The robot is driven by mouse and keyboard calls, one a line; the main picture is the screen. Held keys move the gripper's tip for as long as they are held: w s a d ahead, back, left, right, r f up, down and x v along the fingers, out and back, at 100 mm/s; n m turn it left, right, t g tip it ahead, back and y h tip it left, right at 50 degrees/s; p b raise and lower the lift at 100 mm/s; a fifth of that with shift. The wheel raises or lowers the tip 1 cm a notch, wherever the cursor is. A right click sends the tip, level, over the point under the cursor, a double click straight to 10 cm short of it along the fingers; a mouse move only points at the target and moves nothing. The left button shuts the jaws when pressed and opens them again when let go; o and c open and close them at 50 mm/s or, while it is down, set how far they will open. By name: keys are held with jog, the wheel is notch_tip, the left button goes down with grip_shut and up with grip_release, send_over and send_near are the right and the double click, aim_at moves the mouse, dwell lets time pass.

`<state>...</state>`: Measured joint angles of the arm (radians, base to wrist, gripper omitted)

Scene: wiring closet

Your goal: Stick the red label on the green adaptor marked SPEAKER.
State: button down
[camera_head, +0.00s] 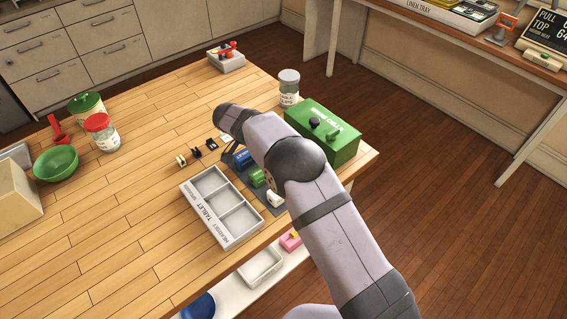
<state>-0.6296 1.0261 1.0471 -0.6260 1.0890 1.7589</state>
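A green adaptor (257,177) sits on a dark strip (269,206) on the wooden table, between a blue adaptor (242,158) and a white one (275,198). My arm passes close over them and hides part of the strip. I cannot read any marking on the green adaptor. No red label can be made out. My gripper (229,157) is at the far end of the arm, low beside the blue adaptor.
A grey tray (213,246) with three compartments, lettered TABLET and HEADSET among others, lies in front. Small plugs (196,152) stand in a row left of my wrist. A green box (322,133) and a jar (289,88) stand right.

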jog(key=shift+r, duration=0.85)
dwell(0.8)
notch_tip(320, 180, up, 5)
jog(key=shift+f+p, duration=0.1)
jog(key=shift+p, duration=0.85)
jog(key=shift+f, duration=0.15)
jog(key=shift+w+d+f+b, duration=0.2)
jog(key=shift+f+b, duration=0.25)
jog(key=shift+b, duration=0.35)
jog(key=shift+w+r+b, duration=0.15)
jog(key=shift+w+b, duration=0.1)
jog(key=shift+b, duration=0.3)
notch_tip(320, 180, up, 9)
jog(key=w+d+b, duration=0.1)
jog(key=d+b, duration=0.1)
jog(key=b, duration=0.3)
jog(key=shift+d+f+m, duration=0.15)
jog(key=shift+f+m, duration=0.05)
jog(key=shift+m, duration=0.2)
